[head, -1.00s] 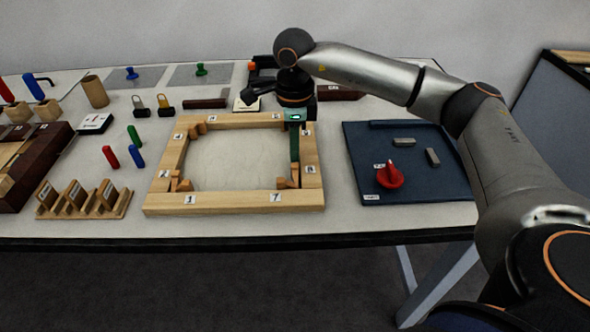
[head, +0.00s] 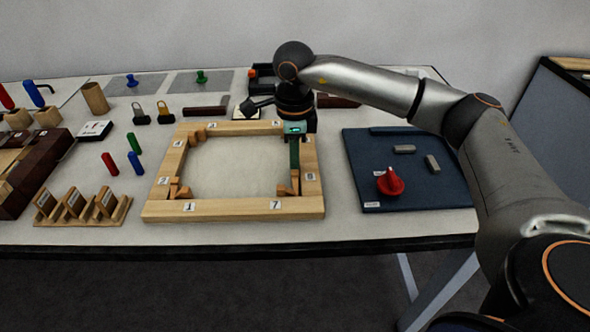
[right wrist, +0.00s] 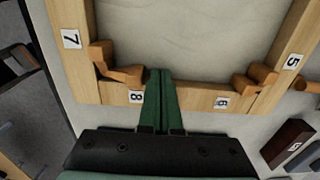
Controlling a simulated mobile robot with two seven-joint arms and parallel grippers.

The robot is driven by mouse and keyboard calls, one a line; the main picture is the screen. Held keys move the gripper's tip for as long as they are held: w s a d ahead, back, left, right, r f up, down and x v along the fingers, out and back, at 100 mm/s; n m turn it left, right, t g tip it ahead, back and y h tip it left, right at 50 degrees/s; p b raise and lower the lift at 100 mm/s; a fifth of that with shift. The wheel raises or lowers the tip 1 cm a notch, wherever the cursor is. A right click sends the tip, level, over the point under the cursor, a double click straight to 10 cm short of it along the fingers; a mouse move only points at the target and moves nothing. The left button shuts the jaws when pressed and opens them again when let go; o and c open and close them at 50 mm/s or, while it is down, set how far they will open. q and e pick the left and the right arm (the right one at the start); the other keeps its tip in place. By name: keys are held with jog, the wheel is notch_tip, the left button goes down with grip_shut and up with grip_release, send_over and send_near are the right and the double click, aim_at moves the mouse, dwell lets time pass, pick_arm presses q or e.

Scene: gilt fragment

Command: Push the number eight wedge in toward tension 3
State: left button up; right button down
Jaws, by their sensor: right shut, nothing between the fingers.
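A pale wooden frame (head: 230,207) with numbered labels lies on the table, with small brown wedges at its corners. The number eight wedge (right wrist: 125,75) sits inside the corner between labels 7 and 8, beside the 8 label (right wrist: 136,97); it also shows in the head view (head: 286,191). My right gripper (head: 295,170) is shut and empty, its green fingers reaching down over the right rail. In the right wrist view its fingertips (right wrist: 159,72) are right at the wedge's end; I cannot tell whether they touch. My left gripper is out of view.
A blue board (head: 360,165) with a red knob (head: 390,183) and grey blocks lies to the right. Red, green and blue pegs (head: 135,162) and a slotted wooden rack (head: 80,215) are to the left. The frame's middle is clear.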

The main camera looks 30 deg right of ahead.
jog(key=shift+s+a, duration=0.5)
jog(key=shift+s, duration=0.35)
dwell(0.4)
jog(key=shift+w+d+r+p, duration=0.1)
jog(key=shift+w+r+p, duration=0.05)
jog(key=shift+r+p, duration=0.6)
jog(key=shift+w+d+r+p, duration=0.15)
jog(key=shift+r+p, duration=0.4)
jog(key=shift+r, duration=0.4)
jog(key=shift+w+d+r+p, duration=0.1)
jog(key=shift+w+r+p, duration=0.05)
jog(key=shift+r+p, duration=0.6)
